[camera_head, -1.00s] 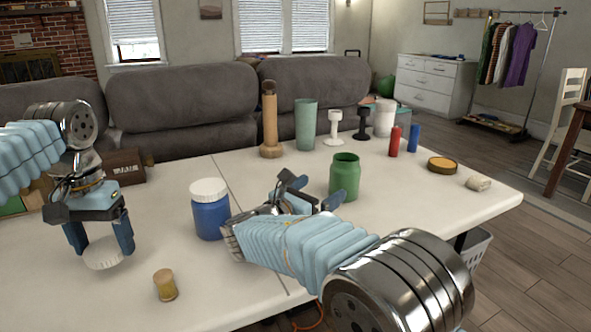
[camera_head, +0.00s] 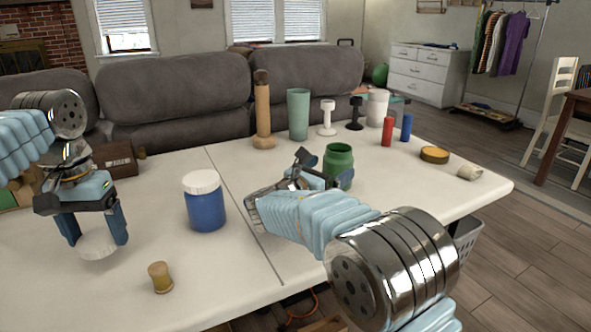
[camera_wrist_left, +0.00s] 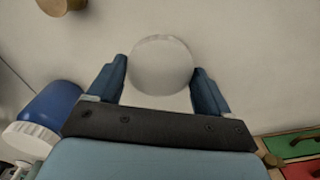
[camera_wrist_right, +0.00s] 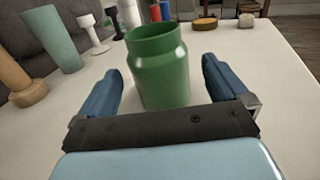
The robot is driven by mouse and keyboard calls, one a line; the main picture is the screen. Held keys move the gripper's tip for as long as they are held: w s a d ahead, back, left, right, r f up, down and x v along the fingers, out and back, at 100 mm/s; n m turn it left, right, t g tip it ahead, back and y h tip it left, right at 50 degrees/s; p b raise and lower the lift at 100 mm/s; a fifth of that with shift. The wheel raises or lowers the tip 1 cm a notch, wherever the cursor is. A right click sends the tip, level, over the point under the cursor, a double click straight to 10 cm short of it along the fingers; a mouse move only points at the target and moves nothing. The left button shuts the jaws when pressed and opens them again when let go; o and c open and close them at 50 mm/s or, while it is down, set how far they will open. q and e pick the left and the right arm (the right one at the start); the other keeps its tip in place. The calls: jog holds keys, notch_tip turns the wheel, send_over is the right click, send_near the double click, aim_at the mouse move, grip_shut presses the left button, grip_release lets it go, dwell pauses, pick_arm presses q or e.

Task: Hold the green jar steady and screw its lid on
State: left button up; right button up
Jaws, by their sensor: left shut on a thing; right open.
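The green jar (camera_head: 338,160) stands upright and open-topped on the white table. It also shows in the right wrist view (camera_wrist_right: 160,68). My right gripper (camera_head: 325,168) is open, with its fingers on either side of the jar's near part; gaps show between fingers and jar. My left gripper (camera_head: 95,232) is shut on a white lid (camera_head: 97,246), low over the table at the left. The lid shows as a pale disc between the fingers in the left wrist view (camera_wrist_left: 161,66). A blue jar (camera_head: 205,205) with a white lid on it stands between the two grippers.
A cork-like stopper (camera_head: 160,278) stands near the front left. A wooden grinder (camera_head: 263,110), a pale green cup (camera_head: 298,115), a red cylinder (camera_head: 388,132) and a yellow-topped tin (camera_head: 434,155) stand farther back. The table (camera_head: 240,270) is bare at front centre.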

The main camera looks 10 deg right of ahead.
jog(key=shift+f+p+x, duration=0.1)
jog(key=shift+p+x, duration=0.05)
jog(key=shift+x, duration=1.15)
jog(key=shift+f+p+x, duration=0.15)
jog(key=shift+x, duration=1.15)
jog(key=shift+w, duration=0.1)
jog(key=shift+c, duration=0.3)
jog(key=c, duration=1.1)
jog(key=shift+r, duration=0.15)
